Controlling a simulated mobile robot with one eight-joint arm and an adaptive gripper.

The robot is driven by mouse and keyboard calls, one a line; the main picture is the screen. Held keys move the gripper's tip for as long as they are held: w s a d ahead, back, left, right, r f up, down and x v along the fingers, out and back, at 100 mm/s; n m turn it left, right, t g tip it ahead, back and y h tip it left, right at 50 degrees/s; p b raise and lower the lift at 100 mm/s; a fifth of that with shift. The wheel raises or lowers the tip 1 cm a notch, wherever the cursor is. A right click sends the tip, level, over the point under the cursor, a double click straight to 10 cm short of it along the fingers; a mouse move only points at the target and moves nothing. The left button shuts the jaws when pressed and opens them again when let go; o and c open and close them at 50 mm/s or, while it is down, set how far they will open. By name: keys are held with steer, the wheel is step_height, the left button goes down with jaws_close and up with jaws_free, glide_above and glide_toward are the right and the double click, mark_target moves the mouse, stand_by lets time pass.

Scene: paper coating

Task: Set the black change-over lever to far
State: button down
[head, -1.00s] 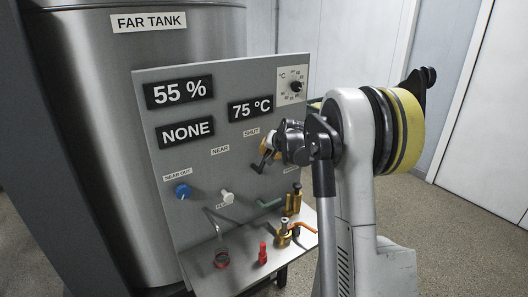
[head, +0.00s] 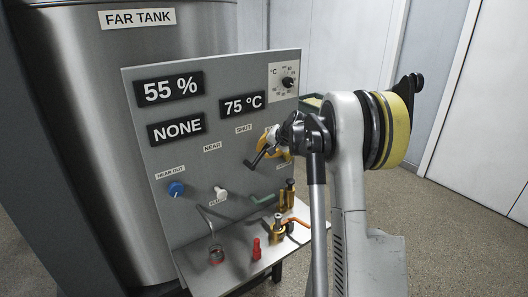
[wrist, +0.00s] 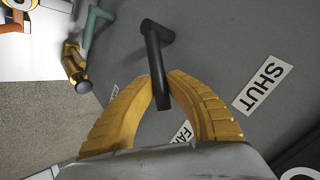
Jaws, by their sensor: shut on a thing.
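The black change-over lever (head: 258,158) is on the grey panel, below the SHUT label (head: 243,128) and right of the NEAR label (head: 212,146). In the head view its visible end slants down and left. My gripper (head: 273,144) is at the lever, its orange fingers against the panel side. In the wrist view the black lever (wrist: 157,60) passes between the two fingertips (wrist: 163,85), which are shut on it. The FAR label (wrist: 182,133) shows partly behind the right finger. The SHUT label (wrist: 264,84) lies to the right. My gripper hides the lever's pivot in the head view.
A blue knob (head: 176,189) and a white knob (head: 221,192) sit lower left on the panel. Below my gripper are a green-handled valve (head: 264,199), an orange-handled brass valve (head: 279,231) and a red fitting (head: 256,249) by the shelf. Free floor lies right.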

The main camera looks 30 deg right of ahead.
steer(key=c, duration=1.4)
jaws_free()
steer(key=shift+f, duration=0.1)
steer(key=v, duration=1.2)
steer(key=shift+a, duration=0.1)
